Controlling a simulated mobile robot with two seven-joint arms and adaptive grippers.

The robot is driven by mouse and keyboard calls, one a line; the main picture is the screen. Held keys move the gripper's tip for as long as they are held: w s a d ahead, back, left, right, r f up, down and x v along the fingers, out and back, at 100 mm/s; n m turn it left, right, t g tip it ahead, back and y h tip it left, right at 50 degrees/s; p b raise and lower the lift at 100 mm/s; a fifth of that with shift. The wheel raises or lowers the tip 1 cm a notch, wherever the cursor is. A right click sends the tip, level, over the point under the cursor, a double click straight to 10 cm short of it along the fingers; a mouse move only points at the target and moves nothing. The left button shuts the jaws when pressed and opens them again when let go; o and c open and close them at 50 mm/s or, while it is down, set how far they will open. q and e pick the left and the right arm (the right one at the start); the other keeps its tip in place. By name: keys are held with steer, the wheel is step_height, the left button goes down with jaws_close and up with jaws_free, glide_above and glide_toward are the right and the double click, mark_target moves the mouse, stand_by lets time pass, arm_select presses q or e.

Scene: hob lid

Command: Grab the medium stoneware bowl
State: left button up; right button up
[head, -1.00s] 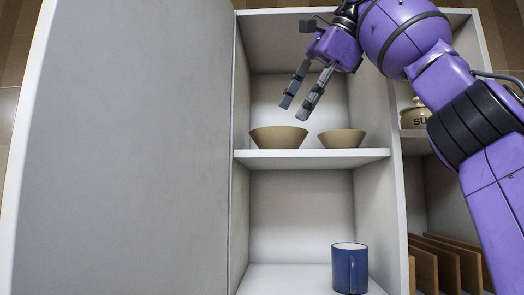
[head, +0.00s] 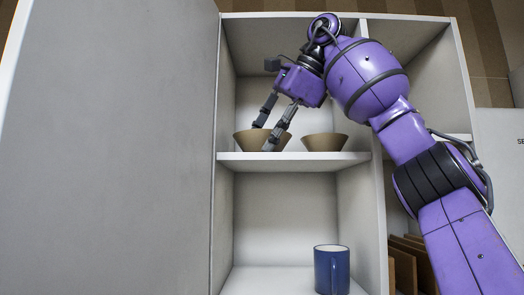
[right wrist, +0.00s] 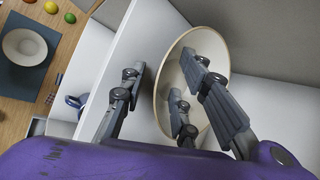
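Two tan stoneware bowls stand on the upper shelf. The left bowl (head: 243,139) looks larger than the right bowl (head: 324,142); no label tells which is the medium one. My right gripper (head: 269,133) is at the left bowl, its fingers pointing down and partly covering it. In the right wrist view, the left bowl (right wrist: 166,95) has its near rim between the spread fingers (right wrist: 160,100), one side outside the bowl and the other over its inside. The gripper is open; contact with the rim cannot be told. My left gripper is not in view.
The shelf board (head: 290,162) runs under both bowls. A blue mug (head: 332,270) stands in the compartment below. A large grey panel (head: 110,150) fills the left. Wooden dividers (head: 403,268) stand at lower right. A plate (right wrist: 24,46) and fruit lie on a table.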

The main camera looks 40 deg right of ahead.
steer(key=shift+s, duration=0.15)
steer(key=shift+c, duration=0.5)
jaws_close()
